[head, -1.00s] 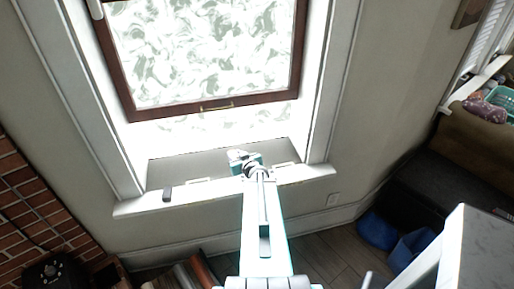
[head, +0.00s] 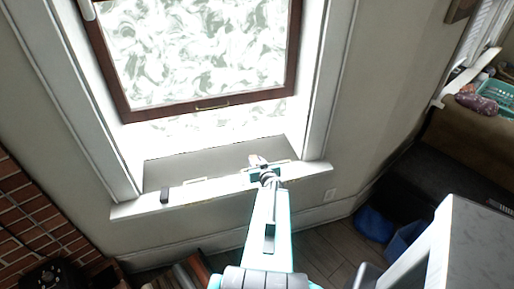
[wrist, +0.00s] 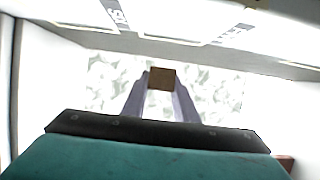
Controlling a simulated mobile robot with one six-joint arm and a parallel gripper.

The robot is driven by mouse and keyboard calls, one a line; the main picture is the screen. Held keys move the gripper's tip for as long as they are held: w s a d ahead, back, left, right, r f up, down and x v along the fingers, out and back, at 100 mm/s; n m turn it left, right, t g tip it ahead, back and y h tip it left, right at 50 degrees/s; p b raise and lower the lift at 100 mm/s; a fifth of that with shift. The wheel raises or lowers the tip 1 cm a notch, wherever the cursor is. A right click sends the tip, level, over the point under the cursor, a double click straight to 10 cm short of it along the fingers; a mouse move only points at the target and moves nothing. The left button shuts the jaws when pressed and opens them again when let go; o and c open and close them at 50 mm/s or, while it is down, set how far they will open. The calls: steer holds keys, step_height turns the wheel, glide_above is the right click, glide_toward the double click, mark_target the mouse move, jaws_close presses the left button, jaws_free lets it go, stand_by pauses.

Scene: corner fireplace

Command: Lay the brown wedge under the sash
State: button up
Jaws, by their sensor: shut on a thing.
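The brown wedge (wrist: 161,78) is held between the two fingertips of my gripper (wrist: 161,84) in the wrist view, with patterned glass behind it. In the head view my gripper (head: 258,162) is over the right part of the window sill, and the wedge cannot be made out there. The brown-framed sash (head: 160,115) is tilted in the window opening, with a brass handle on its bottom rail. A bright gap shows between that rail and the sill. My gripper is below and right of the handle in the picture.
The white sill (head: 135,209) runs under the window, between white side casings. A small dark block (head: 165,195) stands on its left part. Pale labelled frames lie along the sill. A brick fireplace (head: 30,220) is at left. A white-topped table (head: 465,245) is at lower right.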

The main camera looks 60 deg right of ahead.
steer(key=shift+w+d+f+b, duration=0.25)
steer(key=shift+d+b, duration=0.35)
steer(key=shift+b, duration=0.6)
steer(key=shift+w+d+f+b, duration=0.1)
steer(key=shift+w+d+b, duration=0.4)
steer(key=shift+b, duration=0.7)
steer(key=b, duration=0.2)
steer(key=d+b, duration=0.1)
steer(key=b, duration=0.2)
steer(key=shift+w+d, duration=0.25)
steer(key=shift+w, duration=0.1)
steer(key=b, duration=0.3)
steer(key=shift+w+d+f, duration=0.1)
steer(key=shift+w+d, duration=0.05)
steer(key=shift+d, duration=0.25)
